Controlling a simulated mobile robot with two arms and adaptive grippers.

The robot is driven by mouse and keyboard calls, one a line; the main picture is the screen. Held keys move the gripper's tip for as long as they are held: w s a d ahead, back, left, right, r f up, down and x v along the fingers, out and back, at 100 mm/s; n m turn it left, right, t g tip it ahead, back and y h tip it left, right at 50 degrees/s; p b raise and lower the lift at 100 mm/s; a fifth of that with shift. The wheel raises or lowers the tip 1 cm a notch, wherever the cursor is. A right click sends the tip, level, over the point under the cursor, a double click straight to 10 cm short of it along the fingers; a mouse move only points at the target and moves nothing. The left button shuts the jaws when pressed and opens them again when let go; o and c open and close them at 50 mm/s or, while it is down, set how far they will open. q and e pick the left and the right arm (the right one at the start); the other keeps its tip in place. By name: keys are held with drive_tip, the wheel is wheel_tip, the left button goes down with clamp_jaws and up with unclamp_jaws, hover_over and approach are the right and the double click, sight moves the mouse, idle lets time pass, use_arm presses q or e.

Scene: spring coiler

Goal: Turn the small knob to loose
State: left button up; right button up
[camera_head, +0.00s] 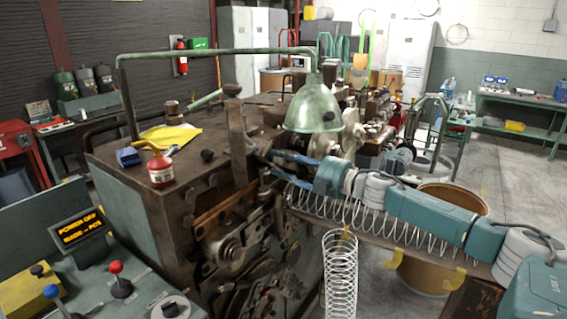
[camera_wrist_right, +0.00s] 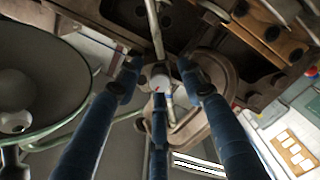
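In the right wrist view, a small white round knob (camera_wrist_right: 160,82) with a red mark sits on the machine, framed by the blue fingers of my right gripper (camera_wrist_right: 158,78). The fingers are spread apart around it. I cannot tell how far the tips are from the knob or whether any touches it. In the head view, my teal right arm reaches in from the right, and my right gripper (camera_head: 268,162) is at the machine's front, below the green lamp. The knob cannot be made out in the head view. My left gripper is not in view.
The green lamp (camera_head: 312,108) hangs just above my right gripper; its shade (camera_wrist_right: 38,80) also shows in the right wrist view. A coil spring (camera_head: 340,275) stands below the arm. A red can (camera_head: 161,170) and yellow cloth (camera_head: 168,137) lie on the machine top.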

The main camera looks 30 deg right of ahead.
sight(282, 163)
drive_tip(key=shift+v, duration=1.9)
drive_tip(key=shift+s+d+f, duration=0.1)
drive_tip(key=shift+s+d, duration=0.15)
drive_tip(key=shift+s, duration=0.45)
drive_tip(key=shift+v, duration=1.1)
